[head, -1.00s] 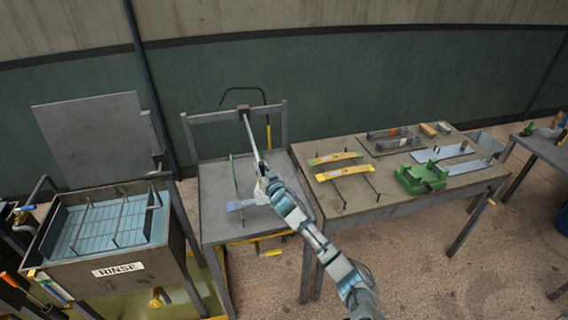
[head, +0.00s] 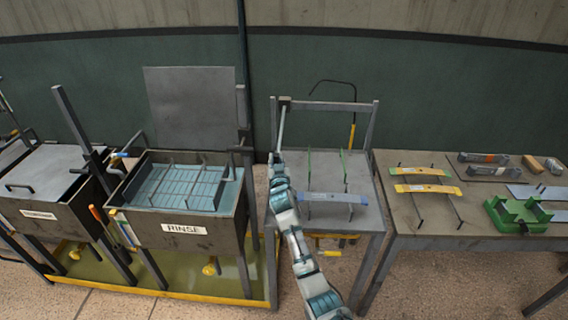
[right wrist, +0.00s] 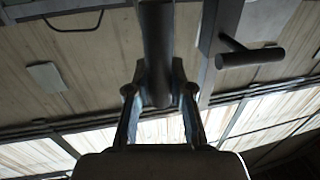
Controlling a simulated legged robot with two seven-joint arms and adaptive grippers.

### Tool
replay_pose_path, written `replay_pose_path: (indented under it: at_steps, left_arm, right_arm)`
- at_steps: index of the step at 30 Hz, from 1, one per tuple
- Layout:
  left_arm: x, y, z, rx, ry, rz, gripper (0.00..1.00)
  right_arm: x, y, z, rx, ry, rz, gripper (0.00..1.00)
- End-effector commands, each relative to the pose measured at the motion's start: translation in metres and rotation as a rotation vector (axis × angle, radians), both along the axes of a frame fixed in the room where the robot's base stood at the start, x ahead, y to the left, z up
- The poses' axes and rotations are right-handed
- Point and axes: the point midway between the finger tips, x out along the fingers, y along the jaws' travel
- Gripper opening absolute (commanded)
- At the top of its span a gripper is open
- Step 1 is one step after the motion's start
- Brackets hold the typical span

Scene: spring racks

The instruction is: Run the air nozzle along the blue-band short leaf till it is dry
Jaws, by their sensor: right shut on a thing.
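The blue-band short leaf (head: 331,198) is a pale grey-blue strip. It lies level across two thin dark supports on the grey bench with the upright frame. My right gripper (head: 277,158) is above the bench's left edge, left of the leaf and apart from it. It is shut on a grey rod (head: 281,130) that runs up to a dark block on the frame's crossbar. In the right wrist view the held rod (right wrist: 158,50) is a dark cylinder between the fingers. I cannot tell whether it is the air nozzle. My left gripper is not in view.
A rinse tank (head: 190,192) with a wire rack stands to the left.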

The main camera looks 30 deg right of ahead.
Motion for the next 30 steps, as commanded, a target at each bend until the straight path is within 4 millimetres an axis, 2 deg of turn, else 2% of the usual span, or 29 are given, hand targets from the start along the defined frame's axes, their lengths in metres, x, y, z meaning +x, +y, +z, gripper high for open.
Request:
replay_pose_path:
  at_steps: [11,12,14,15,25,30]
  left_arm:
    - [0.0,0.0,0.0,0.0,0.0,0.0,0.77]
    - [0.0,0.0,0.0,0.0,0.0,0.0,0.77]
    - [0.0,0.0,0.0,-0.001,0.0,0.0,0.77]
    - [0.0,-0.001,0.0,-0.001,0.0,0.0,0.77]
    - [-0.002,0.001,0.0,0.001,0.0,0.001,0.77]
    - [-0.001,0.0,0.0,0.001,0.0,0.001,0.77]
  right_arm:
    - [0.003,0.006,0.001,0.001,-0.003,0.007,0.0]
    - [0.003,0.006,0.001,0.001,-0.003,0.007,0.31]
    - [0.003,0.006,0.001,0.001,-0.003,0.006,0.46]
    - [0.002,0.006,0.001,0.002,-0.002,0.006,0.47]
    - [-0.002,0.004,0.0,0.001,0.0,0.003,0.47]
    - [-0.021,0.013,-0.001,0.002,-0.002,0.005,0.47]
